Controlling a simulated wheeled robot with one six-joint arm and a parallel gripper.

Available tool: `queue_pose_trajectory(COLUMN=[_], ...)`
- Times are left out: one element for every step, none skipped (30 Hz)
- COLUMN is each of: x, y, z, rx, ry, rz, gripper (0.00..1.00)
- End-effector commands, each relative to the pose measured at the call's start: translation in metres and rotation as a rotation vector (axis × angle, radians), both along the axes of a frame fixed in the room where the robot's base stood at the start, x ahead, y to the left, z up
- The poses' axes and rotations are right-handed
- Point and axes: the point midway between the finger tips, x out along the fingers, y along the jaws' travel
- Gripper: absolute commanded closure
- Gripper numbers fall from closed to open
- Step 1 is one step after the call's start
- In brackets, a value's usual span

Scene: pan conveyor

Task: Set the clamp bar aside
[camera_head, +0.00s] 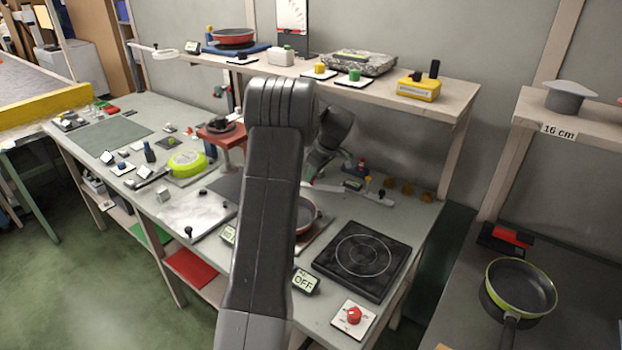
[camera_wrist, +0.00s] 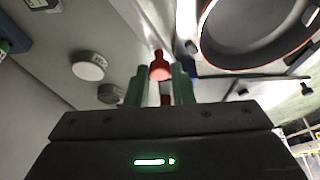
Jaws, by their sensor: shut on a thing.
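My gripper (camera_wrist: 161,88) is shut on a red knob (camera_wrist: 160,66), which stands between its green fingers in the wrist view. The knob looks like the grip of the clamp bar. In the head view, a long pale bar (camera_head: 326,188), which I take for the clamp bar, shows at the rear of the bench, right of my arm. My arm hides its left end. Whether the bar touches the bench I cannot tell. A reddish pan (camera_head: 307,214) sits partly hidden behind my arm; a pan also shows at the upper right of the wrist view (camera_wrist: 250,65).
A black hotplate (camera_head: 362,262) is at the bench's front right, with an OFF display (camera_head: 305,281) and a red knob (camera_head: 353,316) nearby. A shelf (camera_head: 455,94) overhangs the rear. A green-rimmed pan (camera_head: 520,288) stands on the right table. Amber knobs (camera_head: 407,188) line the back.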

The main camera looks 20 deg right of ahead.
Motion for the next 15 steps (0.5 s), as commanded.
queue_pose_trajectory(x=[0.0026, 0.0039, 0.0050, 0.0060, 0.0070, 0.0078, 0.0083, 0.0089, 0.0095, 0.0100, 0.0103, 0.0106, 0.0107, 0.0107, 0.0108], y=[-0.0022, -0.0030, -0.0036, -0.0042, -0.0049, -0.0053, -0.0055, -0.0058, -0.0063, -0.0065, -0.0068, -0.0068, -0.0069, -0.0069, -0.0070], z=[0.0003, 0.0006, 0.0002, 0.0001, 0.0003, 0.0004, 0.0004, 0.0004, 0.0006, 0.0006, 0.0005, 0.0004, 0.0003, 0.0002, 0.0002], rx=[-0.001, 0.000, 0.000, 0.000, -0.001, -0.001, 0.000, 0.000, -0.001, -0.001, -0.001, -0.001, -0.001, -0.001, -0.001], ry=[-0.001, -0.001, 0.000, 0.000, -0.001, 0.000, 0.000, 0.000, -0.001, -0.001, -0.001, 0.000, 0.000, -0.001, 0.000], rz=[0.021, 0.034, 0.051, 0.061, 0.071, 0.083, 0.090, 0.095, 0.102, 0.107, 0.111, 0.114, 0.117, 0.118, 0.119], gripper=[1.00, 1.00, 1.00, 1.00, 1.00, 1.00, 1.00, 1.00, 1.00, 1.00, 1.00, 1.00, 1.00, 1.00, 1.00])
